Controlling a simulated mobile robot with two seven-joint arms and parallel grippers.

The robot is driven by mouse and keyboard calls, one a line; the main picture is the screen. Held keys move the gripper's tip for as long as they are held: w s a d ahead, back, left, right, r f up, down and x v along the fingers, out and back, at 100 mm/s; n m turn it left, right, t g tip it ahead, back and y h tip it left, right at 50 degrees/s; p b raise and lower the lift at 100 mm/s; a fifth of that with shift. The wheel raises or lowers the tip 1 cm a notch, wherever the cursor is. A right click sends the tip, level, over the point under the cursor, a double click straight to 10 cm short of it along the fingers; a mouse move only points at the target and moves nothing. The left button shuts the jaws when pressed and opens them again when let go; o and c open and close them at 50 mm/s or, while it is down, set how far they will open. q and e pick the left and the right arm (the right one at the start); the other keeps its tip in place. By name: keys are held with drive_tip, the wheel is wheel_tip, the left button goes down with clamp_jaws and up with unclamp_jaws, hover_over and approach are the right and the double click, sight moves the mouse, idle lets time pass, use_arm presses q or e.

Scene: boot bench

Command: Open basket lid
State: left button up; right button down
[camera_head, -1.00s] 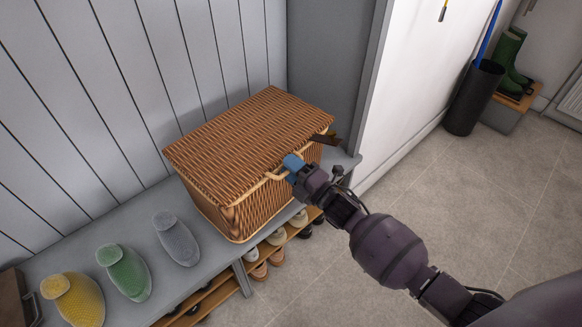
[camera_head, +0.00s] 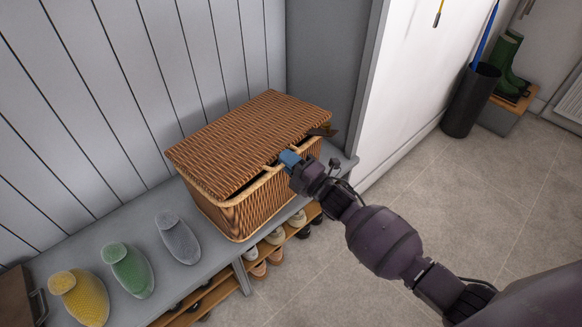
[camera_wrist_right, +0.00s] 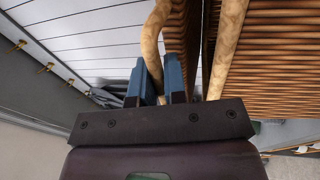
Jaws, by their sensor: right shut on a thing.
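The wicker basket (camera_head: 250,210) stands on the grey bench. Its woven lid (camera_head: 245,138) is slightly raised at the front, with a dark gap between it and the basket rim. My right gripper (camera_head: 287,160) is at the lid's front edge, its blue fingers shut on the pale lid handle. In the right wrist view, the handle (camera_wrist_right: 152,45) passes between the blue fingers of the right gripper (camera_wrist_right: 159,80), with the woven lid and basket to the right. The basket's inside is hidden. My left gripper is not in view.
Yellow (camera_head: 82,298), green (camera_head: 130,270) and grey (camera_head: 178,240) slipper-like items lie on the bench (camera_head: 205,272) left of the basket. A dark strap-like item (camera_head: 325,132) is at the basket's right end. Shoes sit on shelves below. A plank wall stands behind.

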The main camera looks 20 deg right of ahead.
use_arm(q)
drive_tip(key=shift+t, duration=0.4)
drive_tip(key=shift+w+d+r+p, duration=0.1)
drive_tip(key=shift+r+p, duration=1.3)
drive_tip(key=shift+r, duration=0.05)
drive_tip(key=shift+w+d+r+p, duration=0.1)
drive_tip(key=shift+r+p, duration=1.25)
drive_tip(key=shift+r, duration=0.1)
use_arm(e)
drive_tip(key=w+a+r, duration=0.1)
drive_tip(key=w+r, duration=0.2)
drive_tip(key=r, duration=0.5)
drive_tip(key=w+a+r, duration=0.2)
drive_tip(key=w+r, duration=0.2)
drive_tip(key=r, duration=0.3)
drive_tip(key=shift+a+r, duration=0.15)
drive_tip(key=shift+r, duration=0.2)
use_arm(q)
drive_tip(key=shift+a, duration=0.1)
use_arm(e)
drive_tip(key=c, duration=1.2)
unclamp_jaws()
drive_tip(key=shift+s, duration=0.1)
